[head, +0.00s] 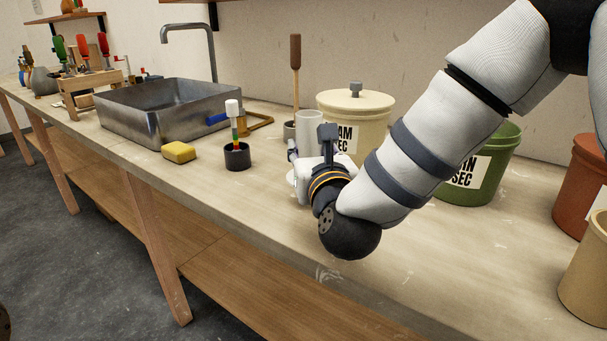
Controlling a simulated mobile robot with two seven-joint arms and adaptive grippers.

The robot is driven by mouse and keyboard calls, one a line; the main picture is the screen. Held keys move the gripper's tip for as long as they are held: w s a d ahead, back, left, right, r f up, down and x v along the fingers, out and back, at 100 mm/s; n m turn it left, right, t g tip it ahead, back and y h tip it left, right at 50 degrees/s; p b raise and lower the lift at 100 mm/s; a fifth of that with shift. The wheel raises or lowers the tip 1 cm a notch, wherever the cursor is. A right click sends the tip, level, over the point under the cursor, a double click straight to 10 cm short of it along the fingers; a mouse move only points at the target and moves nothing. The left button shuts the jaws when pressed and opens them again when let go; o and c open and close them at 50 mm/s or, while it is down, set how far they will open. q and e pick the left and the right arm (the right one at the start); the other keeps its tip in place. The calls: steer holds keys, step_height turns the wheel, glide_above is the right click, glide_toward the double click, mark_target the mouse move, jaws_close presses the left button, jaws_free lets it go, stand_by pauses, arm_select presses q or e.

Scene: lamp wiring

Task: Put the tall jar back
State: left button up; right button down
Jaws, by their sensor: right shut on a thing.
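A pale grey upright cylinder (309,121), which looks like the tall jar, stands out above my right gripper (298,163). Its lower part is hidden by the gripper. My right gripper reaches in from the right, low over the bench, with my wrist covering most of its fingers. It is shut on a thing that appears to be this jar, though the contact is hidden. I cannot tell whether the jar's base touches the bench. My left gripper is not in view.
A lidded beige crock (372,105) stands close behind the gripper; a green bucket (490,170) is behind my arm. To the left are a black cup (237,160) holding a white-capped tube, a yellow sponge (178,152) and the sink (130,119). The front bench strip (240,205) is clear.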

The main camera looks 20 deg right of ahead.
steer(key=shift+w+f, duration=0.7)
steer(key=shift+f, duration=0.1)
steer(key=f, duration=0.3)
steer(key=shift+w+f+b, duration=0.2)
steer(key=shift+f+b, duration=0.15)
steer(key=shift+r, duration=0.2)
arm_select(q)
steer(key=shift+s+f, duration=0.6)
arm_select(e)
steer(key=shift+f, duration=0.15)
steer(key=c, duration=1.1)
jaws_free()
steer(key=shift+f, duration=0.1)
steer(key=shift+o, duration=0.2)
